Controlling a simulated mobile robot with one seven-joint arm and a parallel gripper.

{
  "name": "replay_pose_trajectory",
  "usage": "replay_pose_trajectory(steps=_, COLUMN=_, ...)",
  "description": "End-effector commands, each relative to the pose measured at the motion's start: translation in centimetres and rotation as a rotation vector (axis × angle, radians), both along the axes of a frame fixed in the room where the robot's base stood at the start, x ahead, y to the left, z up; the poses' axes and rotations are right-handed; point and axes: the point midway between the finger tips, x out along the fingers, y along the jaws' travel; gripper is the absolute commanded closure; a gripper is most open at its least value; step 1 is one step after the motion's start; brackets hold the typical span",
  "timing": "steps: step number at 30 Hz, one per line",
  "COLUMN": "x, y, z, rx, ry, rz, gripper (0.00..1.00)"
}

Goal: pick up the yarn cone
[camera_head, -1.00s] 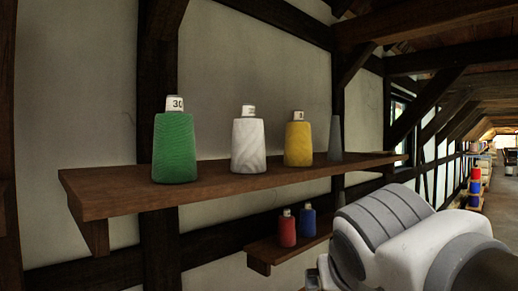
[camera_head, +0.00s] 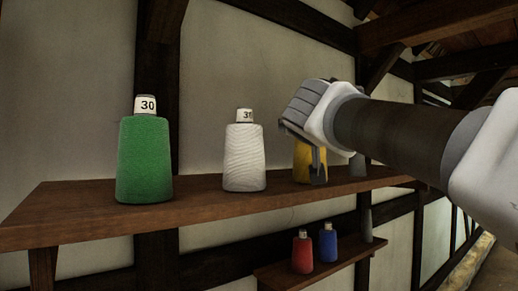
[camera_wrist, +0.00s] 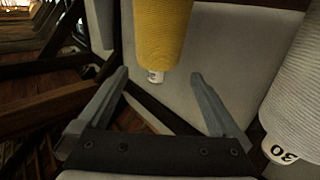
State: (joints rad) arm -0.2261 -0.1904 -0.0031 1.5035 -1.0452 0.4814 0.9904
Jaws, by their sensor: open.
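Several yarn cones stand upright on a brown wall shelf (camera_head: 80,205). The green cone (camera_head: 144,160) with a label reading 30 is at left, and the white cone (camera_head: 244,158) is in the middle. The yellow cone (camera_head: 302,164) is to its right, partly hidden behind my gripper (camera_head: 316,170). In the wrist view my gripper (camera_wrist: 158,76) is open and empty. The yellow cone (camera_wrist: 162,30) appears there with its labelled tip between the fingertip lines, apart from both fingers. The white cone (camera_wrist: 297,95) is at the right edge of that view.
A bare grey cone (camera_head: 357,165) stands right of the yellow one. A lower shelf (camera_head: 275,275) holds a red cone (camera_head: 302,254) and a blue cone (camera_head: 328,243). The timbered wall is close behind. Gaps separate the upper cones.

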Motion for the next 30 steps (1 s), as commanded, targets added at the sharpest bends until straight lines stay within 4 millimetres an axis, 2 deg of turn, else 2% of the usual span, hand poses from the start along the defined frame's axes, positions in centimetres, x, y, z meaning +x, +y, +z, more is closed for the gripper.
replay_pose_trajectory(steps=3, x=2.6, y=-0.5, z=0.3, rx=-0.001, ry=0.003, rz=-0.002, gripper=0.0)
replay_pose_trajectory(steps=6, x=4.0, y=-0.8, z=0.2, rx=0.001, ry=0.003, rz=-0.001, gripper=0.0)
replay_pose_trajectory(steps=14, x=5.8, y=-1.2, z=0.1, rx=0.0, ry=0.002, rz=-0.001, gripper=0.0)
replay_pose_trajectory(steps=24, x=9.9, y=-2.3, z=0.0, rx=0.0, ry=0.003, rz=0.0, gripper=0.0)
replay_pose_trajectory(steps=30, x=10.2, y=-2.3, z=-0.2, rx=0.001, ry=0.001, rz=0.001, gripper=0.0)
